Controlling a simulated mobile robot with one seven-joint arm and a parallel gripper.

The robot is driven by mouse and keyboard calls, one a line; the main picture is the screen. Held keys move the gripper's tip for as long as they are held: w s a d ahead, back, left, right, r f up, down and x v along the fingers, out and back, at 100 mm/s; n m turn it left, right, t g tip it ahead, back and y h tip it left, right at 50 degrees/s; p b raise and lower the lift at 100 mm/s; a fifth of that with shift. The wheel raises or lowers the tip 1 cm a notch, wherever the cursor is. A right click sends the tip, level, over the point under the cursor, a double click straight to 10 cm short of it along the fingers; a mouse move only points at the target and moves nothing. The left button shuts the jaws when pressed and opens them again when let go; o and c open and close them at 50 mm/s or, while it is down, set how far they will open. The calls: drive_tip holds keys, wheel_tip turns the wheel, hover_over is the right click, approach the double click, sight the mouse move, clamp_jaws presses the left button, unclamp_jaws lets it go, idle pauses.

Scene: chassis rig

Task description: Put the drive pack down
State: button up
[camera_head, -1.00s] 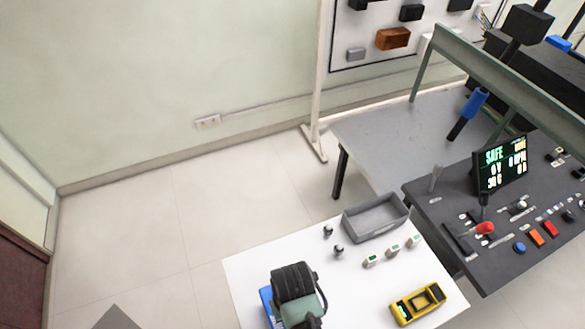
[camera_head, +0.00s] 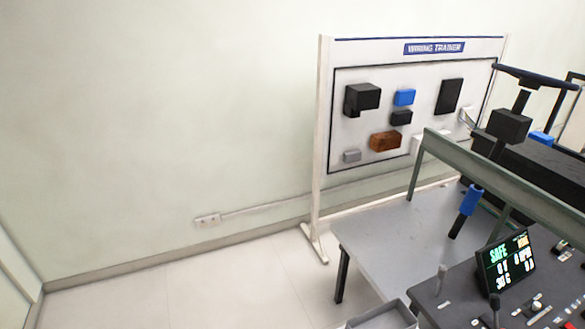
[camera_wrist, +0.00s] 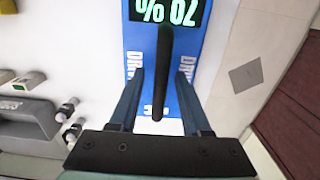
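The drive pack (camera_wrist: 145,45) is blue, with a black bar handle and a dark screen showing green upside-down digits, in the wrist view. My gripper (camera_wrist: 160,74) is over it. Its two fingers stand either side of the handle, with blue showing between each finger and the handle, so it looks open. The pack lies over a white table top (camera_wrist: 88,45); its underside is hidden, so I cannot tell the contact. The head view now shows neither pack nor gripper.
A grey bin (camera_wrist: 28,122) and two small knobs (camera_wrist: 68,108) are left of the pack in the wrist view. The head view shows a grey table (camera_head: 385,250), a wiring trainer board (camera_head: 345,100) and a console display (camera_head: 505,262). Floor lies right of the white table.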

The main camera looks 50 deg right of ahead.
wheel_tip(320, 180, up, 12)
drive_tip(key=w+d+r+n+t+h, duration=0.25)
drive_tip(key=w+r+t, duration=0.45)
drive_tip(key=w+r, duration=1)
drive_tip(key=w+a+r+t+h, duration=0.1)
drive_tip(key=w+a+r+t, duration=0.2)
drive_tip(key=r, duration=0.4)
drive_tip(key=w+a+r+t+h, duration=0.1)
drive_tip(key=w+r+t, duration=0.2)
drive_tip(key=w+r, duration=0.25)
drive_tip(key=s+a+r+n+t+y, duration=0.1)
drive_tip(key=a+r+t, duration=0.35)
drive_tip(key=r, duration=0.75)
drive_tip(key=s+a+r+n+t+y, duration=0.15)
drive_tip(key=a+r+t, duration=0.3)
drive_tip(key=r, duration=0.75)
drive_tip(key=s+a+r+t, duration=0.2)
drive_tip(key=s+a+r, duration=0.1)
drive_tip(key=r, duration=0.4)
drive_tip(key=s+a+r+n+t+y, duration=0.1)
drive_tip(key=s+a+r+t, duration=0.2)
drive_tip(key=s+r, duration=0.2)
drive_tip(key=shift+s+a+r+y+b, duration=0.3)
drive_tip(key=shift+s+a+r, duration=0.1)
drive_tip(key=shift+r, duration=0.5)
